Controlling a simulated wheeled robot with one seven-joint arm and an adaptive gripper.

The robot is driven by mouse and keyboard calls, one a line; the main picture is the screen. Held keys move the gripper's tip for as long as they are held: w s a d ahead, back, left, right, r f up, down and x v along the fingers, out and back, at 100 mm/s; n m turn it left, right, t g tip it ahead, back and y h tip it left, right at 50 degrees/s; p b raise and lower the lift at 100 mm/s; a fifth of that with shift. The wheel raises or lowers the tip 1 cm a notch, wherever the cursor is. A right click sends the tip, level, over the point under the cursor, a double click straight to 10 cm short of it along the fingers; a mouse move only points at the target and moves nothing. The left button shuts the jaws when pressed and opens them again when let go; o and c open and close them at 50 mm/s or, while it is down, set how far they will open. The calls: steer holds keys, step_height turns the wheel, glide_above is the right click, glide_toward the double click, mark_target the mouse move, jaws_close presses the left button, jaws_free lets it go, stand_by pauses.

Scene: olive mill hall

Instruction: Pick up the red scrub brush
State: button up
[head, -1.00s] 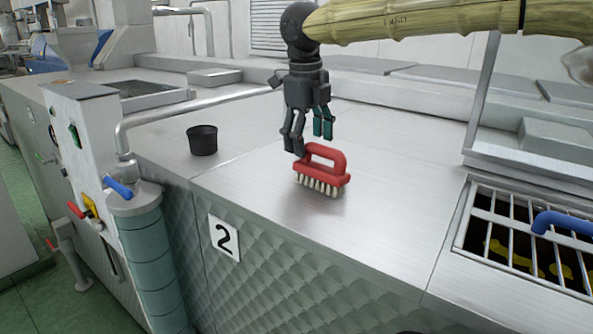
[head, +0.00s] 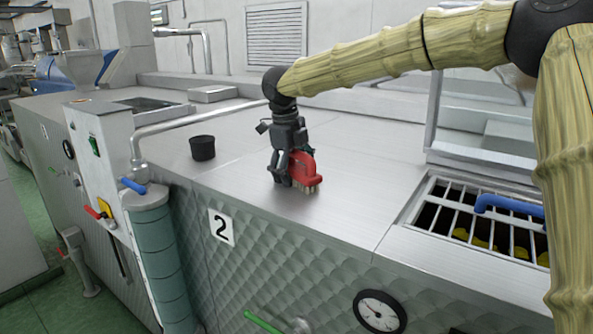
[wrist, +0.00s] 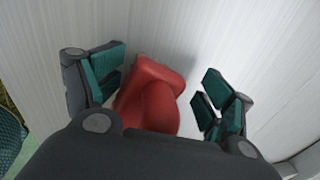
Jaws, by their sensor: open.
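The red scrub brush (head: 304,166) stands bristles down on the steel top (head: 345,205) of the machine marked 2. Its pale bristles show below the red body. My gripper (head: 288,178) points down over the brush and hides part of it in the head view. In the wrist view the red brush (wrist: 152,98) lies between the two teal-padded fingers of my gripper (wrist: 155,90). A gap shows between the brush and the right finger; the left finger is close to it, and I cannot tell whether they touch.
A small black cup (head: 202,148) stands on the steel top to the left. A barred hatch (head: 462,230) with a blue handle (head: 505,205) is at the right, its lid (head: 490,140) raised. A pipe (head: 185,122) runs behind the cup. The steel around the brush is clear.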

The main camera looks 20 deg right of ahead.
mark_target(304, 170)
steer(key=shift+w+f, duration=0.2)
steer(key=shift+w, duration=0.05)
steer(key=c, duration=0.3)
steer(key=shift+s+r, duration=0.15)
steer(key=c, duration=0.3)
steer(key=s+r, duration=0.1)
steer(key=s, duration=0.1)
steer(key=s+r, duration=0.1)
steer(key=s+d+r, duration=0.1)
steer(key=s, duration=0.1)
steer(key=shift+s, duration=0.3)
steer(key=c, duration=0.7)
steer(key=w, duration=0.1)
steer(key=w+f, duration=0.2)
steer(key=w, duration=0.1)
steer(key=shift+a+f, duration=0.1)
steer(key=shift+a, duration=0.3)
steer(key=shift+c, duration=0.3)
steer(key=r, duration=0.1)
steer(key=s+r+b, duration=0.1)
steer(key=r, duration=0.1)
steer(key=s+r+b, duration=0.1)
steer(key=shift+d+r, duration=0.15)
steer(key=shift+s+a+f+b, duration=0.1)
steer(key=shift+a+f+b, duration=0.2)
steer(key=shift+a, duration=0.35)
steer(key=s+a+r+b, duration=0.2)
steer(key=s+a+b, duration=0.2)
steer(key=s+a, duration=0.5)
steer(key=shift+s, duration=1.2)
